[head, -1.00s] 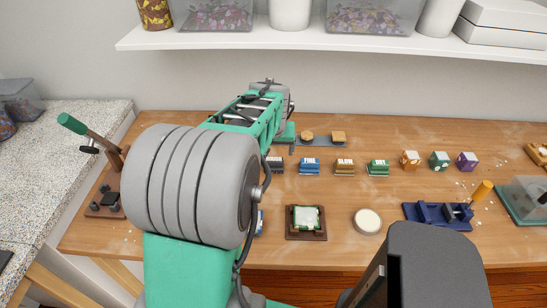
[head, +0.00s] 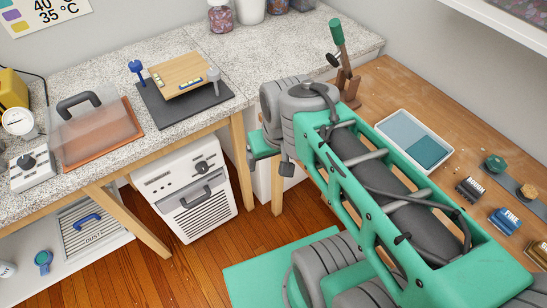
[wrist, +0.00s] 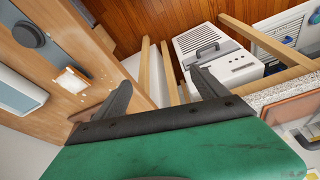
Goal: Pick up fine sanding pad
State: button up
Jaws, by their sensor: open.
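The fine sanding pad (head: 507,224) is a small blue block with a pale label reading FINE. It lies on the wooden table at the right edge of the head view, between a dark pad labelled ROUGH (head: 471,189) and a tan pad (head: 536,254) partly cut off. My gripper (head: 270,168) is at the far end of my arm, left of the table edge and well away from the pad. In the wrist view my gripper (wrist: 160,90) shows two dark fingers spread wide with nothing between them. I cannot make out the fine pad in the wrist view.
A two-tone blue tray (head: 418,140) and a green-handled lever press (head: 338,50) stand on the table near my arm. A speckled counter (head: 215,110) holds a board and a covered box. A white machine (head: 187,185) stands on the floor beneath it.

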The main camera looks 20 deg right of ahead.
aim_at(504, 220)
jog(key=z, duration=0.6)
jog(key=k, duration=0.45)
jog(key=z, duration=2)
